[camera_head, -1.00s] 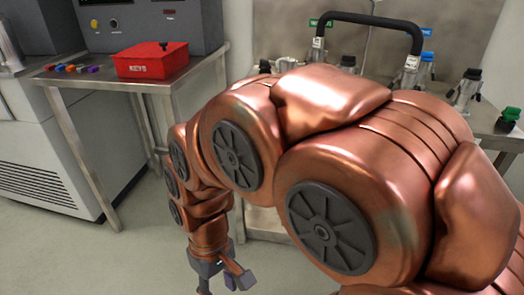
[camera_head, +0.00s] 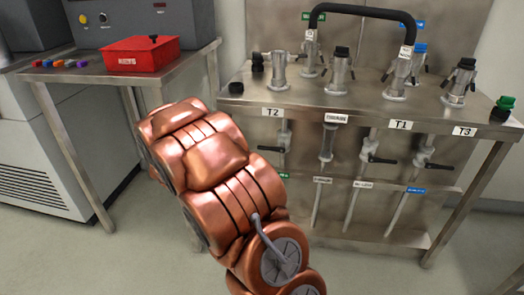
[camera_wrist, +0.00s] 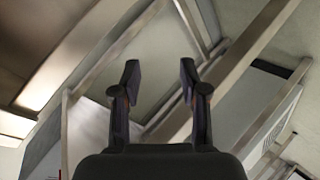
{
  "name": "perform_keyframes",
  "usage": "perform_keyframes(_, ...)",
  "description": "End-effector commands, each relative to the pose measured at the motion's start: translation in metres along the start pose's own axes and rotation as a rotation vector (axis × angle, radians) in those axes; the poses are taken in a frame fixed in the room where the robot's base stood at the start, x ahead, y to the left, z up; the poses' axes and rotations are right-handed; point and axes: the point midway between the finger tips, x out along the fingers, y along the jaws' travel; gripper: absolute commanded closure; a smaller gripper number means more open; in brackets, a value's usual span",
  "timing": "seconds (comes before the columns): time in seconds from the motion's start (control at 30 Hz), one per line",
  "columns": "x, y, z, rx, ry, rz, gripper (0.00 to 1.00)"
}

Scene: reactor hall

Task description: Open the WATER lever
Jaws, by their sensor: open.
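In the head view, a steel bench carries several thin vertical pipes below its top, some with black lever handles. A left lever (camera_head: 271,149) is above a green tag (camera_head: 284,176). A middle lever (camera_head: 381,159) and a right lever (camera_head: 436,165) show further right; a blue tag (camera_head: 416,190) hangs low on the right. The small tag words are too blurred to read, so I cannot tell which lever is WATER. My gripper (camera_wrist: 159,82) is open and empty in the wrist view, with no lever between its fingers. It is not visible in the head view.
Valve fittings and a black hose (camera_head: 365,11) stand on the steel bench (camera_head: 300,98), labelled T2, T1 and T3. A red key box (camera_head: 143,55) sits on the left table (camera_head: 95,75). Table legs cross the wrist view. Floor is open in front of the bench.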

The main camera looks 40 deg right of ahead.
Motion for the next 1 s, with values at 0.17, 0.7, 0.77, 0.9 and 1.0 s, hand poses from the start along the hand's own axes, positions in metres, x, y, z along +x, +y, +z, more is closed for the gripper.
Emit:
perform_keyframes(0.17,0.041,0.043,0.047,-0.154,-0.108,0.284,0.56)
perform_keyframes(0.7,0.045,0.108,0.123,-0.451,-0.395,0.681,0.56)
perform_keyframes(0.77,0.047,0.110,0.124,-0.451,-0.395,0.682,0.56)
perform_keyframes(0.9,0.057,0.119,0.127,-0.448,-0.396,0.683,0.56)
perform_keyframes(1.0,0.067,0.127,0.129,-0.447,-0.394,0.682,0.56)
